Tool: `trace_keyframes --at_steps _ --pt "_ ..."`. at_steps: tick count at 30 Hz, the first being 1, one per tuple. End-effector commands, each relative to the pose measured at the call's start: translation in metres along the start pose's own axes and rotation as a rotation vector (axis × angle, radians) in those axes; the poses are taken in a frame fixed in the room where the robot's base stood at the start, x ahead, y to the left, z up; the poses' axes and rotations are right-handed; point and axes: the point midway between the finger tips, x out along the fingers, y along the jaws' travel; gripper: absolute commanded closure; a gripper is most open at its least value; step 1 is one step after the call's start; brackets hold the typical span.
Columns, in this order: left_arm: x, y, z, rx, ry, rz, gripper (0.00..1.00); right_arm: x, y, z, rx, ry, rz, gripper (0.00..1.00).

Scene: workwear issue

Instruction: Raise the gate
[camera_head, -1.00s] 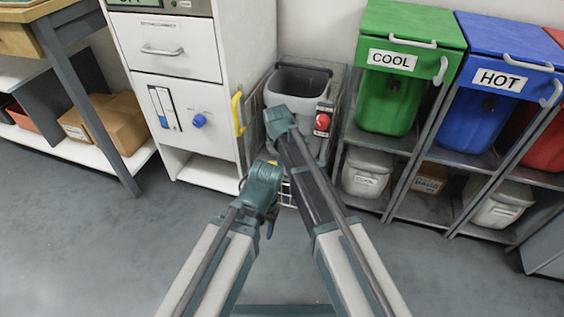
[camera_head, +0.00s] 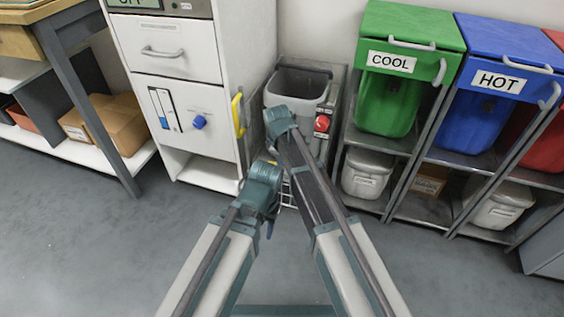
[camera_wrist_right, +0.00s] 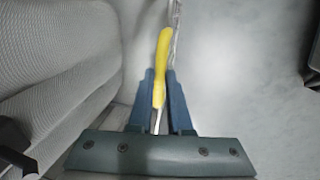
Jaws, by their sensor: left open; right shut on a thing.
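A wire-mesh gate (camera_head: 287,193) shows in part low in front of the grey bin (camera_head: 297,88), mostly hidden behind my arms. My right gripper (camera_wrist_right: 160,95) is shut on a yellow handle (camera_wrist_right: 161,62) on a thin metal rod, seen in the right wrist view. In the head view its fingers are hidden below my wrist, in front of the bin. My left gripper (camera_head: 266,205) is open and lower, close in front of the mesh; its fingertips are hard to make out.
A second yellow handle-like part (camera_head: 238,115) stands beside the white cabinet (camera_head: 205,110). A red knob (camera_head: 322,123) is right of the bin. Green COOL (camera_head: 400,70) and blue HOT (camera_head: 490,80) bins stand on racks at right. The floor (camera_head: 90,240) in front is clear.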

Motion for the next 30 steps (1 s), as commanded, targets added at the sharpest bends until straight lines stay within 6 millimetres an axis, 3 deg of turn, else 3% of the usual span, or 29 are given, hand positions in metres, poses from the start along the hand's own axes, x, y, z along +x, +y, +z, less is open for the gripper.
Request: trace_keyframes --at_steps 8,22,30 --pt "-0.041 -0.004 0.003 0.0 -0.002 0.0 0.5 -0.04 0.008 0.0 0.0 0.0 0.001 1.0" --pt "-0.141 -0.015 0.008 0.015 -0.004 -0.002 0.5 -0.139 0.028 0.0 0.0 0.0 0.001 1.0" --pt "-0.168 -0.018 0.01 0.007 -0.007 -0.007 0.5 -0.166 0.033 0.0 0.0 0.0 0.001 1.0"
